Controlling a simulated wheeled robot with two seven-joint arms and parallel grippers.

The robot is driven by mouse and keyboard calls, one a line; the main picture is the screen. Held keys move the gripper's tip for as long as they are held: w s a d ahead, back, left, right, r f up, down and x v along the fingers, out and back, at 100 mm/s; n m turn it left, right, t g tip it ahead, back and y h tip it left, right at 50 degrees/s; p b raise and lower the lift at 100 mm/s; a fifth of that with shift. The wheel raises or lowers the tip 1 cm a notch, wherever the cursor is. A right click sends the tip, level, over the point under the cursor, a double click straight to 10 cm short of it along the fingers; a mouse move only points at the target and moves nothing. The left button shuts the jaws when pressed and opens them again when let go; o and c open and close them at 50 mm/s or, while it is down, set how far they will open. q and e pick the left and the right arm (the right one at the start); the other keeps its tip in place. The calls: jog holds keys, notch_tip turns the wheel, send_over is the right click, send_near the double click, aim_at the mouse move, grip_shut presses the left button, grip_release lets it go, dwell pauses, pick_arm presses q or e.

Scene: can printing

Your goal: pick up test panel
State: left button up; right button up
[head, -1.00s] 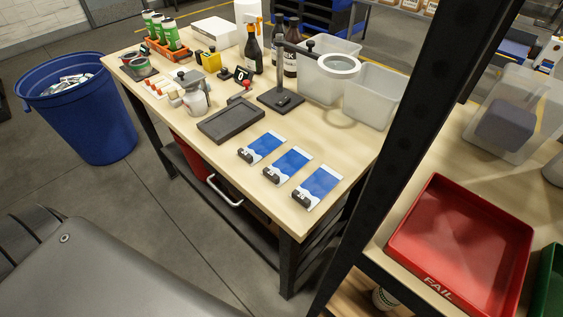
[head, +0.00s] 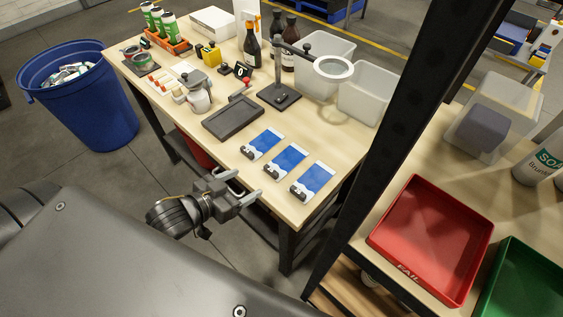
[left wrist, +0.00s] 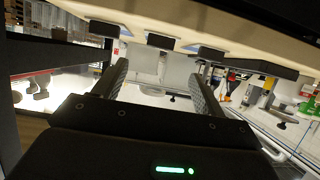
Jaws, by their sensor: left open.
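Three test panels lie in a row near the table's front right edge in the head view. Each is blue and white with a black clip at its near end: the left panel (head: 263,143), the middle panel (head: 288,158) and the right panel (head: 315,178). My left gripper (head: 247,186) is open and empty, just off the front edge of the table, near the left and middle panels and touching none. In the left wrist view the open fingers (left wrist: 160,85) show, with dark blocks under the table edge's picture line, likely the clips. My right gripper is not in view.
A dark tray (head: 233,118) lies left of the panels, and a magnifier stand (head: 279,96) stands behind them. A black post (head: 405,125) rises at the right. The red FAIL tray (head: 432,240) and a green tray (head: 522,285) sit beyond it. A blue bin (head: 85,105) stands left.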

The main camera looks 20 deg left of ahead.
aim_at(269, 172)
pick_arm(q)
jog(key=p+x, duration=0.1)
jog(key=x, duration=0.4)
jog(key=shift+w+d+f, duration=0.15)
jog(key=shift+w, duration=0.1)
jog(key=p+x, duration=0.2)
jog(key=x, duration=0.2)
jog(key=shift+w+d+f, duration=0.1)
jog(key=shift+w+f, duration=0.3)
jog(key=shift+w, duration=0.05)
jog(key=shift+c, duration=0.3)
jog(key=c, duration=0.7)
